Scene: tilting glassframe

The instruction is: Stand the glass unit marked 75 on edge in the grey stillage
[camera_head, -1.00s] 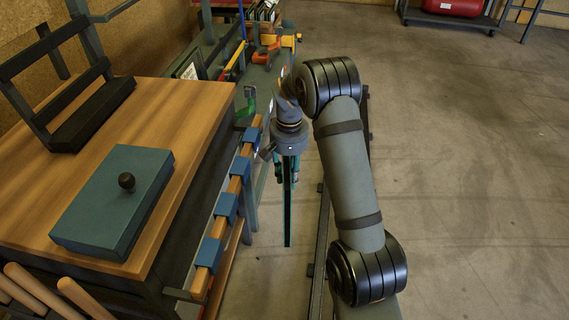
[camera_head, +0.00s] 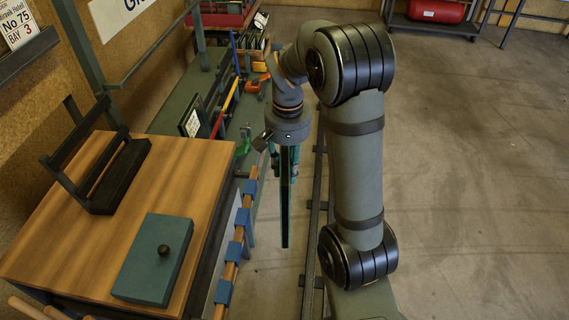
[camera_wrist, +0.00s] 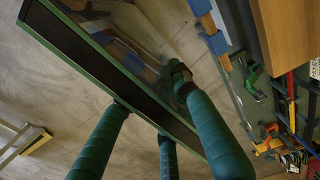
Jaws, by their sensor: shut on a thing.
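My gripper (camera_head: 284,160) is shut on a thin pane with a dark border and green edges, the glass unit (camera_head: 286,215). In the head view the unit hangs upright, nearly edge-on, right of the wooden bench. In the wrist view my green fingers (camera_wrist: 150,105) close on the unit (camera_wrist: 125,72), which crosses diagonally. No number is readable on it. A dark grey frame with back rails (camera_head: 95,165) stands empty on the bench; I cannot tell whether it is the stillage. A card (camera_head: 25,25) at top left reads "No 75" and "BAY 3".
A teal box with a black knob (camera_head: 155,258) sits on the wooden bench (camera_head: 90,240). A wooden rail with blue pads (camera_head: 232,265) runs along the bench's right side. Tools lie on a green bench behind. Open floor (camera_head: 470,180) is to the right.

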